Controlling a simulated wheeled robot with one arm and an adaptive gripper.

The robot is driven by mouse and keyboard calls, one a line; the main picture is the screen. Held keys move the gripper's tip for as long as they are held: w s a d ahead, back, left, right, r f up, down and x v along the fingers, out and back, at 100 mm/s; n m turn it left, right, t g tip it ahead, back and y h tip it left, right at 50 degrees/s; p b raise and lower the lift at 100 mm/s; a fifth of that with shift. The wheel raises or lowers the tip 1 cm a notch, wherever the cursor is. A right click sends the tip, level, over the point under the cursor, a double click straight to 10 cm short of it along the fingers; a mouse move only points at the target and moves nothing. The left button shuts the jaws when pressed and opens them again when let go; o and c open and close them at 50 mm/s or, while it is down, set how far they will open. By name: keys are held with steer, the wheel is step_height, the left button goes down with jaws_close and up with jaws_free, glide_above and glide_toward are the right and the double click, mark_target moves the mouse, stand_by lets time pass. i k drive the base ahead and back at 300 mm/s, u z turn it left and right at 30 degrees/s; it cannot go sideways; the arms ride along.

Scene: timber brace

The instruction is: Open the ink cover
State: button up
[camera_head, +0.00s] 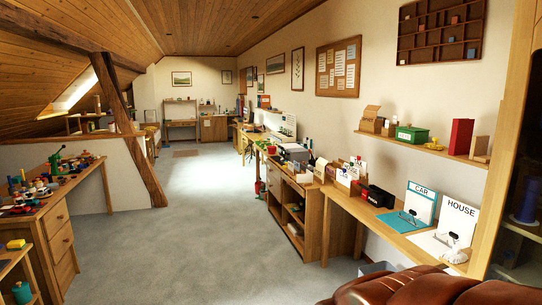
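No part that I can make out as an ink cover shows clearly. A grey and black machine that looks like a printer (293,152) stands on the wooden cabinet along the right wall, in the middle distance. It is too small to tell whether any cover on it is open or shut. My gripper is not in view.
A long wooden desk (347,207) along the right wall holds CAR (421,203) and HOUSE (456,222) cards. A cluttered workbench (52,193) stands left. Brown leather seating (430,288) fills the lower right. Open grey carpet (205,235) runs down the middle; a slanted timber post (128,125) borders it.

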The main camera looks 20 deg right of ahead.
mark_target(300, 155)
steer(key=u, duration=0.25)
steer(key=i, duration=1.7)
steer(key=u, duration=0.3)
steer(key=i, duration=1.8)
steer(key=z, duration=0.3)
steer(key=i, duration=1.75)
steer(key=z, duration=1.15)
steer(key=i, duration=1.85)
steer(key=z, duration=0.25)
steer(key=k, duration=0.45)
steer(key=u, duration=0.4)
